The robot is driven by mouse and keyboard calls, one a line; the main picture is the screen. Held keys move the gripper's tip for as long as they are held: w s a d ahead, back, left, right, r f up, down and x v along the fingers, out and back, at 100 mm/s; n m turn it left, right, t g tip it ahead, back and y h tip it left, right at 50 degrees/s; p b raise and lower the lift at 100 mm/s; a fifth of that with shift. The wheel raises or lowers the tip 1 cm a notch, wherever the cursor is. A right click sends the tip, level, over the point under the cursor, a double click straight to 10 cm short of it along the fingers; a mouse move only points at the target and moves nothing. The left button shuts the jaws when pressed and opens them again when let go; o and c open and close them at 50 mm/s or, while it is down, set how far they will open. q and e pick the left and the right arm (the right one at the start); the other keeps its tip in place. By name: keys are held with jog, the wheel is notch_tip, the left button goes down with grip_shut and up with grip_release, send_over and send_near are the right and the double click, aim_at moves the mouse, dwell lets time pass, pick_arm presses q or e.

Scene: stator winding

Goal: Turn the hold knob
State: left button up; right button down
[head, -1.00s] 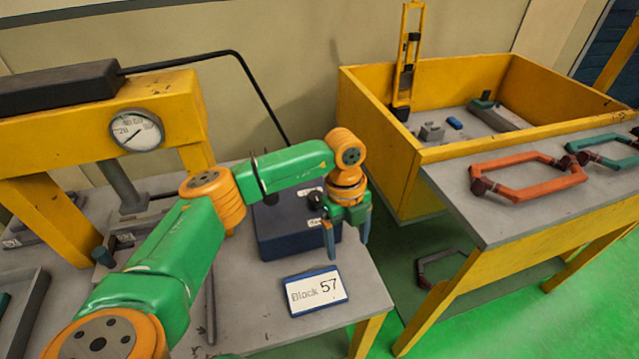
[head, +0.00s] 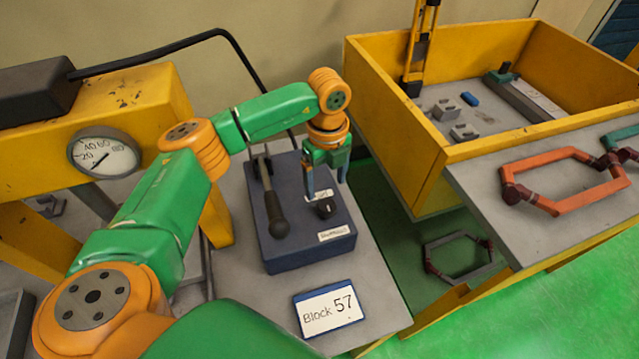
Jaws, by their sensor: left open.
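A dark blue control box (head: 285,245) stands on the grey table. A small black knob (head: 326,208) sits on its top at the right, between two white labels; the near label (head: 334,233) is too small to read surely. A lever with a black grip (head: 278,222) lies along the top, left of the knob. My left gripper (head: 326,183) is open, its fingers pointing down above the far right part of the box, just behind the knob as seen here. Its fingers look empty. I cannot tell the exact height over the box. My right gripper is not in view.
A "Block 57" sign (head: 329,307) lies in front of the box. A yellow press frame with a dial gauge (head: 104,153) stands at the left. At the right are a yellow bin (head: 402,140) and a bench with an orange hexagonal frame (head: 565,185). Another hexagonal frame (head: 459,256) lies lower down.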

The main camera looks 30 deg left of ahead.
aim_at(327, 204)
pick_arm(q)
jog(key=f, duration=0.1)
jog(key=s+f+p, duration=0.1)
jog(key=f, duration=0.1)
jog(key=d+f, duration=0.1)
jog(key=f, duration=0.1)
jog(key=shift+s+d+f+p, duration=0.1)
jog(key=shift+s+f+p, duration=0.05)
jog(key=shift+p, duration=0.2)
jog(key=shift+f, duration=0.3)
jog(key=shift+w+a+f, duration=0.2)
jog(key=shift+w+f, duration=0.05)
grip_shut()
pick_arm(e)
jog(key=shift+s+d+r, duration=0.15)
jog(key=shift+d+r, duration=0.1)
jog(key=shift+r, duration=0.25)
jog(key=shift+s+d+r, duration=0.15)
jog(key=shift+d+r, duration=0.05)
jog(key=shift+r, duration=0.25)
